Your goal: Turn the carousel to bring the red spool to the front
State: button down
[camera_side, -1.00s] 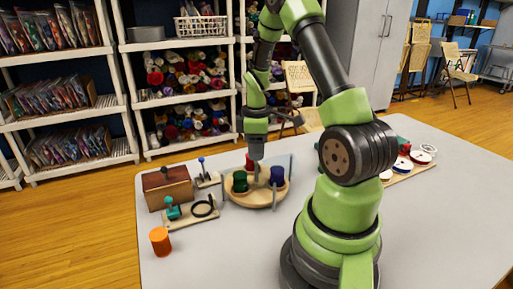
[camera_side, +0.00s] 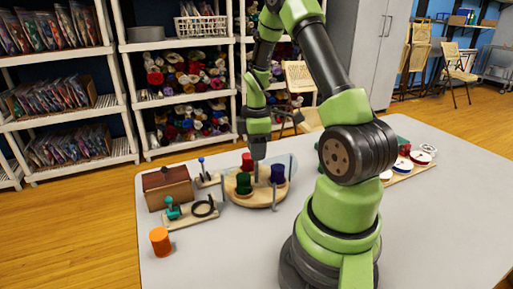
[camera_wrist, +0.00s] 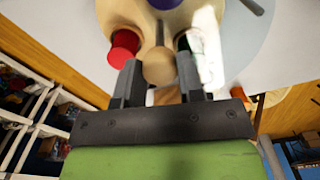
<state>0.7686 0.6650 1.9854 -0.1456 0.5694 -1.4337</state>
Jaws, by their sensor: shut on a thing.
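The carousel (camera_side: 262,203) is a round wooden disc on the table. It carries a red spool (camera_side: 247,161) at the back left, a green spool (camera_side: 243,184) at the front left and a blue spool (camera_side: 278,173) at the right. My gripper (camera_side: 259,157) points down over the middle of the disc, among the spools. In the wrist view, my gripper (camera_wrist: 160,80) is shut on a round wooden knob (camera_wrist: 158,65) of the carousel. The red spool (camera_wrist: 124,46) is left of the fingers there. The green spool is partly hidden by a finger and a pale glare.
A wooden box (camera_side: 167,188) and a board with a teal clamp (camera_side: 172,208) and a black ring stand left of the carousel. An orange cylinder (camera_side: 160,241) is near the left table edge. A translucent panel and thin grey posts stand around the disc.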

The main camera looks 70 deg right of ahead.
jog(key=c, duration=0.7)
grip_release()
jog(key=shift+c, duration=0.2)
notch_tip(320, 180, up, 10)
